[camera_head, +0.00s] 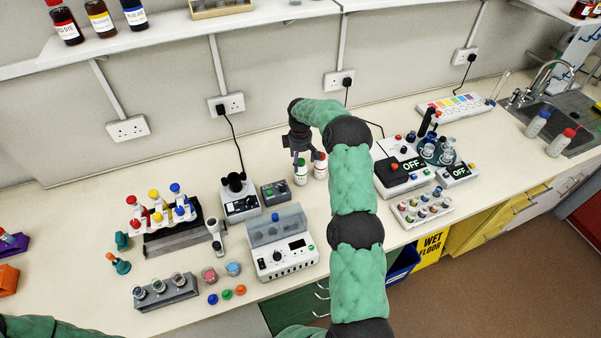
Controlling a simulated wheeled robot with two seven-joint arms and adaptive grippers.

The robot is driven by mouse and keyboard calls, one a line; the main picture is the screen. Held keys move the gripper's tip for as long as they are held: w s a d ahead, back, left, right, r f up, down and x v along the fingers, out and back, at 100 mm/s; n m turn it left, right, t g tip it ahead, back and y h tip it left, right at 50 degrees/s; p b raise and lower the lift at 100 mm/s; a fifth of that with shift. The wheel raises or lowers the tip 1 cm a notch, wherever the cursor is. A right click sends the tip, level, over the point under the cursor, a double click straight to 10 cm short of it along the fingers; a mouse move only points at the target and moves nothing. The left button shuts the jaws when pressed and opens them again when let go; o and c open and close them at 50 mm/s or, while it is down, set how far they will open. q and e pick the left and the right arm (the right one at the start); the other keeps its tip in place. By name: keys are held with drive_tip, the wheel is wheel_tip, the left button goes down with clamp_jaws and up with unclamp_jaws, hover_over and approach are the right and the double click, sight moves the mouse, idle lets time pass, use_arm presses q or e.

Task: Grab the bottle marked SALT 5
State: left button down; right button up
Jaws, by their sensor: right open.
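Two small white bottles stand upright side by side on the bench below my right gripper. The left bottle (301,177) has a green label area and its top is partly hidden by the gripper. The right bottle (320,169) has a red top. Their labels are too small to read, so I cannot tell which is SALT 5. My right gripper (299,158) is open and points down over the left bottle. I cannot tell whether its fingers touch it. My left gripper is out of view.
A black-topped device (239,197) and a grey box (274,193) stand left of the bottles. A white machine (282,257) is in front. Devices reading OFF (403,174) stand to the right, beyond my arm. Shelf bottles (100,19) are at upper left.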

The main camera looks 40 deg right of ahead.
sight(301, 171)
drive_tip(key=shift+d+f, duration=0.1)
drive_tip(key=shift+f, duration=1.8)
drive_tip(key=shift+s, duration=0.1)
drive_tip(key=c, duration=1.4)
drive_tip(key=shift+r, duration=0.1)
